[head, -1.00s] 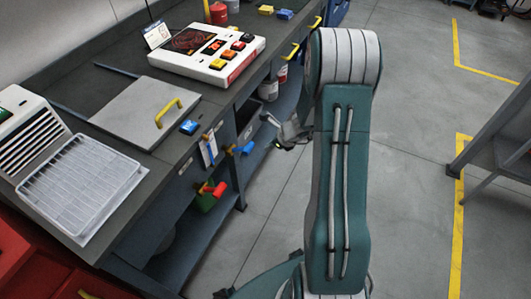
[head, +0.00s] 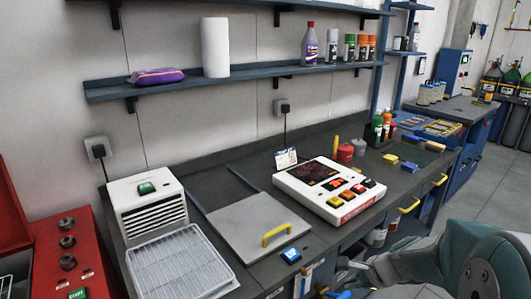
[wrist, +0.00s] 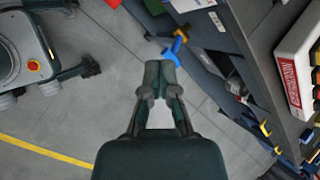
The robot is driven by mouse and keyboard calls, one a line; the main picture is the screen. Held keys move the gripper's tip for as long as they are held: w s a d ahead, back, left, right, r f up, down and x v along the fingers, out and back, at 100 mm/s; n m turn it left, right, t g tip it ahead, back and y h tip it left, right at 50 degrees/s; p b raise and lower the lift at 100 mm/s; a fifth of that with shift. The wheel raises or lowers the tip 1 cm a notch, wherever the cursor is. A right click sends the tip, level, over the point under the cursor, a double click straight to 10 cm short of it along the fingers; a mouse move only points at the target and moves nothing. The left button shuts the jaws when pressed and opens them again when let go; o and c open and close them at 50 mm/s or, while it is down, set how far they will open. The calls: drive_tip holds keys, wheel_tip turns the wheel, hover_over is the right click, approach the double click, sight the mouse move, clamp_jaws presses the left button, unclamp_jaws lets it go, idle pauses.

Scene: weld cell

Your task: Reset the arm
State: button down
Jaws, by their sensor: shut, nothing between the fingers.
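My gripper (wrist: 160,72) is shut, its two dark fingers together with nothing between them. In the wrist view it hangs over the grey floor, apart from the workbench on the right. In the head view my gripper (head: 350,274) shows only partly, by the bench's front edge, at the end of my grey-green arm in the lower right corner.
The workbench (head: 322,228) carries a white panel with coloured buttons (head: 330,190), a hinged plate with a yellow handle (head: 245,228) and a wire rack (head: 180,265). A blue handle (wrist: 173,50) juts from the bench front near my fingertips.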

drive_tip(key=s+a+r+n+h, duration=0.2)
drive_tip(key=s+a+r+n, duration=0.1)
drive_tip(key=s+r+n, duration=0.4)
drive_tip(key=s+a+r+n+h, duration=0.2)
drive_tip(key=s+r+n, duration=0.4)
drive_tip(key=s+n, duration=0.5)
drive_tip(key=shift+s+a+r+t+h, duration=0.3)
drive_tip(key=shift+s+a+r+t, duration=0.15)
drive_tip(key=shift+s, duration=0.65)
